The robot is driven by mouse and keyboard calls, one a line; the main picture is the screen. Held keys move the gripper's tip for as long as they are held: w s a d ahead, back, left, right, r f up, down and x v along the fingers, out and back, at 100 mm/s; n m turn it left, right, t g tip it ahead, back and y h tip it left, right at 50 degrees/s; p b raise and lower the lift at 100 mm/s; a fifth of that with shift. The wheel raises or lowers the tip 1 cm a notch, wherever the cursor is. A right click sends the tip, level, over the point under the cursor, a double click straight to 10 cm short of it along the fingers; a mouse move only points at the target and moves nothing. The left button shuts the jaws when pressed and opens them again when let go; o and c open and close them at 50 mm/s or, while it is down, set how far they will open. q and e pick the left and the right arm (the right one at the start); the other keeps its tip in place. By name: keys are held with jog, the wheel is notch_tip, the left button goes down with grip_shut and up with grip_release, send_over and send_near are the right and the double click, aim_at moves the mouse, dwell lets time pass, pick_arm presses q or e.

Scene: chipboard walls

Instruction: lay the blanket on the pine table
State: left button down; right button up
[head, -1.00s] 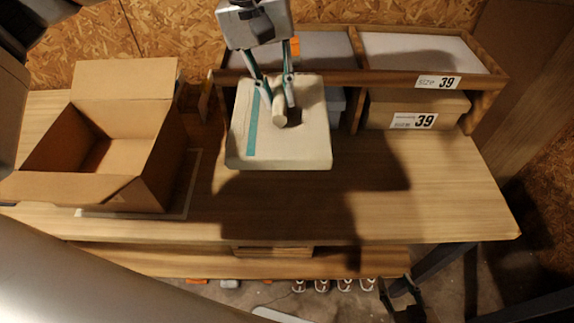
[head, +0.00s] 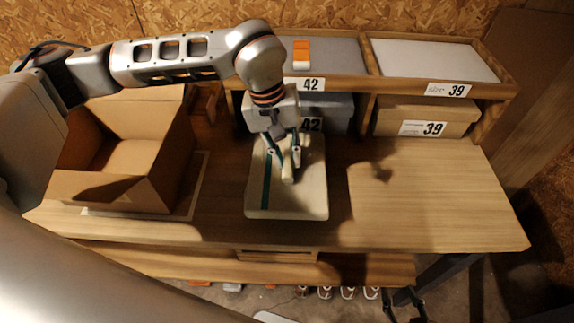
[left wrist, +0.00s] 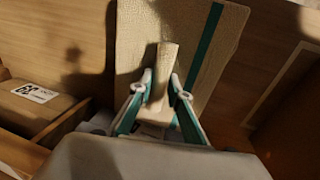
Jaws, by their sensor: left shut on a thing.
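The blanket (head: 308,190) is a folded cream square with a teal stripe along its left part in the head view. My left gripper (head: 286,156) comes from above and is shut on a raised pinch of cloth at the blanket's middle. The pinch also shows between the fingers in the left wrist view, with the blanket (left wrist: 140,50) spread beyond them. The blanket hangs flat over the middle of the pine table (head: 430,200), low; I cannot tell whether its underside touches the wood.
An open cardboard box (head: 105,188) stands on the table's left. A wooden shelf unit (head: 410,88) with shoe boxes, including a size 39 box (head: 425,115) and a blue-grey 42 box (head: 335,112), lines the back. The tabletop right of the blanket is clear.

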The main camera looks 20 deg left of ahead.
aim_at(285, 158)
pick_arm(q)
jog(key=shift+f, duration=1.8)
jog(key=shift+f, duration=0.15)
jog(key=c, duration=1.9)
grip_release()
notch_tip(285, 158, up, 12)
jog(key=a, duration=0.2)
jog(key=shift+s+a, duration=0.15)
jog(key=shift+s, duration=0.2)
